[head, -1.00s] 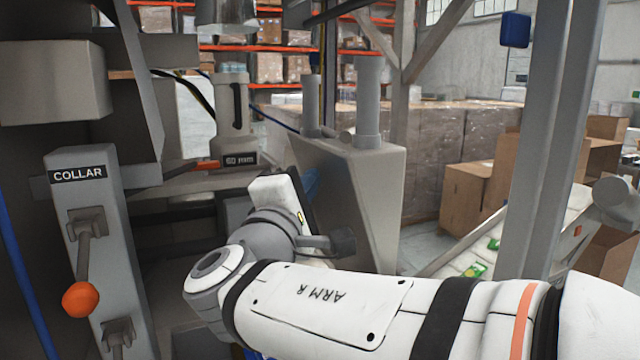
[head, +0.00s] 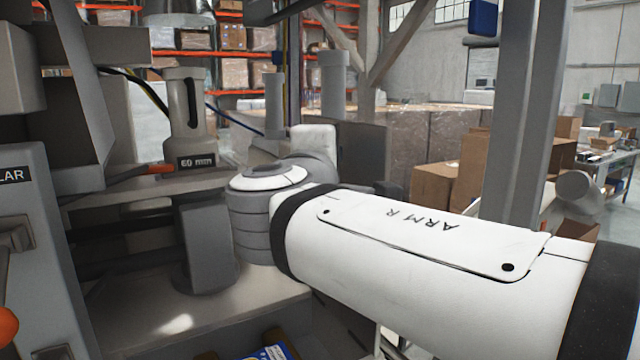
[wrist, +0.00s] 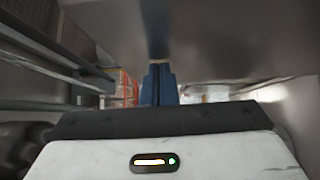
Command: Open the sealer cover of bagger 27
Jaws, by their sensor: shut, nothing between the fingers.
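My gripper (wrist: 158,72) shows in the wrist view as two blue fingers pressed together, with nothing between them. Their tips are close under a broad grey surface (wrist: 225,35); I cannot tell whether they touch it. In the head view the fingers are hidden behind my white wrist. A flat grey panel (head: 364,150), which looks like the sealer cover, stands upright just right of and behind my wrist. Its lower part is hidden by my arm. It appears swung outward, but its hinge and how far it is open are not clear. No bagger number is readable.
A steel upright (head: 515,120) stands right. Cartons (head: 435,190) and wrapped pallets lie beyond.

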